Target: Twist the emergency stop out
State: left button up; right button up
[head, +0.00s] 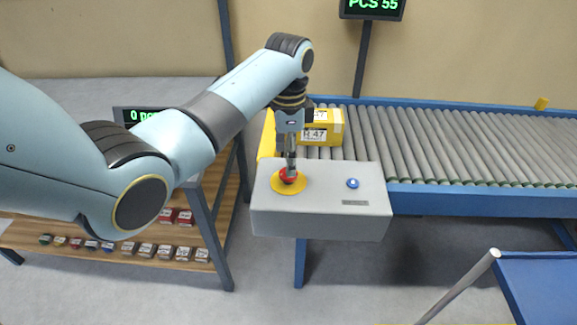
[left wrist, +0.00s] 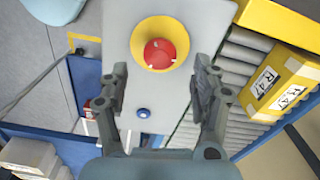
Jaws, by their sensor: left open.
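The red emergency stop (head: 289,176) sits on a yellow disc (head: 277,185) at the left of a grey control box (head: 322,215). In the left wrist view the red knob (left wrist: 160,53) and its yellow ring show whole. My left gripper (head: 290,163) points down right over the knob in the head view. In the left wrist view its two fingers (left wrist: 160,80) are apart, with the knob ahead between and beyond their tips. The gripper is open and holds nothing. Whether the fingertips touch the knob cannot be told. My right gripper is in neither view.
A blue button (head: 353,183) is on the box, right of the stop. A roller conveyor (head: 450,145) with a yellow box (head: 322,127) runs behind. A display (head: 372,8) stands on a post. A shelf with small boxes (head: 165,250) is at the left.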

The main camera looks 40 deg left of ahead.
pick_arm(q)
notch_tip(320, 180, down, 3)
jog(key=shift+r, duration=0.1)
jog(key=shift+f, duration=0.55)
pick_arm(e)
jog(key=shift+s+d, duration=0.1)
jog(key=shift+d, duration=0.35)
